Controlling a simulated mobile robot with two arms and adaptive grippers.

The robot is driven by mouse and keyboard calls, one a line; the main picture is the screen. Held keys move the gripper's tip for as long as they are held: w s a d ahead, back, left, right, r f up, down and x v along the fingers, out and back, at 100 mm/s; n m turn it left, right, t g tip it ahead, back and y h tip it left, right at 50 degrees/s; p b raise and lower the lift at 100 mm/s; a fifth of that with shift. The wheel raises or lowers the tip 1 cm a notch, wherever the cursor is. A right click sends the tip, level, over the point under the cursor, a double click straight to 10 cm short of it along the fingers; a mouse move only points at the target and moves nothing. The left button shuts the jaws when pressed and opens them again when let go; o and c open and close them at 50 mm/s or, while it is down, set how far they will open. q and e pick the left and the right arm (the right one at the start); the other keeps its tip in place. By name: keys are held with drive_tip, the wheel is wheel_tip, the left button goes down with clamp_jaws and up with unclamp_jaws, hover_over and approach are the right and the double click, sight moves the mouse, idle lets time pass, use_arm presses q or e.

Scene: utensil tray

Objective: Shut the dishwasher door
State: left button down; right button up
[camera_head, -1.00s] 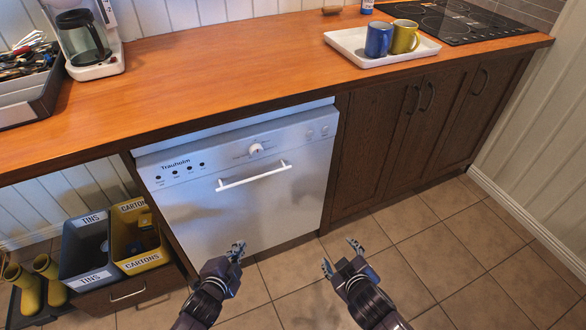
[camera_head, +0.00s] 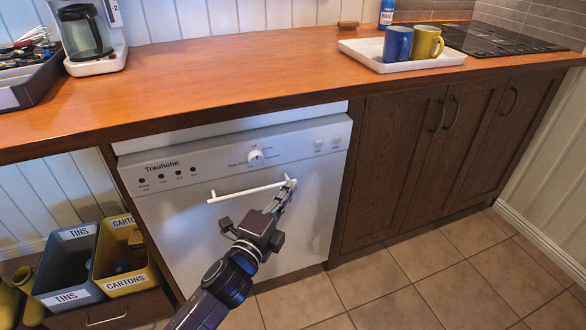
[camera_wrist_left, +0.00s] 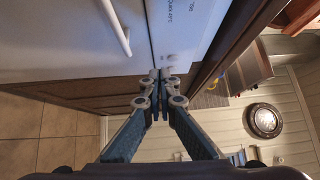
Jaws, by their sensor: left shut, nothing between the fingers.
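The dishwasher door (camera_head: 190,235) is a pale metal front, upright or nearly so, under the counter. A pale strip shows between its top edge and the counter; I cannot tell whether the door is fully flush. Its white bar handle (camera_head: 240,192) runs across the upper part, below the control panel (camera_head: 215,165). My left gripper (camera_head: 287,187) is shut and empty, its fingertips at the handle's right end; contact is unclear. In the left wrist view, the shut fingertips (camera_wrist_left: 160,76) are close to the control panel (camera_wrist_left: 180,30), with the handle (camera_wrist_left: 114,25) beside. My right gripper is out of view.
The wooden counter (camera_head: 215,75) overhangs the dishwasher. A white tray (camera_head: 370,57) with a blue mug (camera_head: 397,44) and a yellow mug (camera_head: 427,42) stands on it. The tiled floor (camera_head: 400,285) at right is clear.

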sight(299, 156)
use_arm(q)
drive_tip(key=w, duration=0.2)
drive_tip(key=w+d+b, duration=0.1)
drive_tip(key=w, duration=0.5)
drive_tip(key=shift+w+d+b, duration=0.1)
drive_tip(key=shift+d+b, duration=0.2)
drive_tip(key=shift+d, duration=0.1)
drive_tip(key=shift+w+a+r, duration=0.1)
drive_tip(key=shift+w+a, duration=0.05)
drive_tip(key=shift+w, duration=0.3)
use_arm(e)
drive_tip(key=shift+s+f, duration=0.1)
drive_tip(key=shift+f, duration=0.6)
